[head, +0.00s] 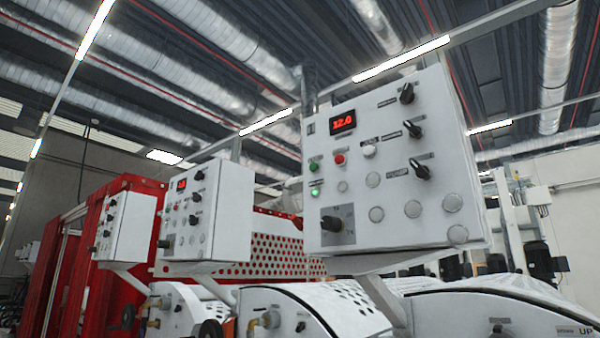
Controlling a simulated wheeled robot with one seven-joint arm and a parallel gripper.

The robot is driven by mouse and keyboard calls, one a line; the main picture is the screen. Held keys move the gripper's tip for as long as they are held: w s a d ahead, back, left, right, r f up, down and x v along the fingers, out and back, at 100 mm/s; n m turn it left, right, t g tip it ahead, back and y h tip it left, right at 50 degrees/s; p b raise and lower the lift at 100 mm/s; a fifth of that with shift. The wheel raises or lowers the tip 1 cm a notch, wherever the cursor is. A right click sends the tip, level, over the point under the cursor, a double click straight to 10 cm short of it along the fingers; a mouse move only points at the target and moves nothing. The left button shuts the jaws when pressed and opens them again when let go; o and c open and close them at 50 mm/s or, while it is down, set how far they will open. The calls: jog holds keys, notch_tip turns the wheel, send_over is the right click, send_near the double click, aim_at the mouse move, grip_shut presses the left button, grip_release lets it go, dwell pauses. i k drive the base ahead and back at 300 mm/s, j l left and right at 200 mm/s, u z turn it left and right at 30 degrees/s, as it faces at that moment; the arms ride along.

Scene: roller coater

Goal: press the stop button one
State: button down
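The nearest control box (372,225) is white and stands right of the middle in the head view. A small label that looks like "1" is at its upper left, beside a red display (343,122) reading about 12.0. Below the display are a green button (314,167), a red button (339,159) and a white button (369,151) in a row. The red button looks like the stop button, but its label is too small to read. My gripper is not in view, and nothing covers the red button.
Black knobs (414,129) line the box's right side, and a black switch (331,224) sits at its lower left. Two similar white boxes, a middle one (228,205) and a far one (135,225), stand to the left. White machine covers (490,310) lie below.

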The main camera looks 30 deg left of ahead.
aim_at(339, 159)
jog(key=i+j+u, duration=0.2)
jog(key=i, duration=0.3)
jog(key=i+u, duration=0.2)
jog(key=i, duration=0.3)
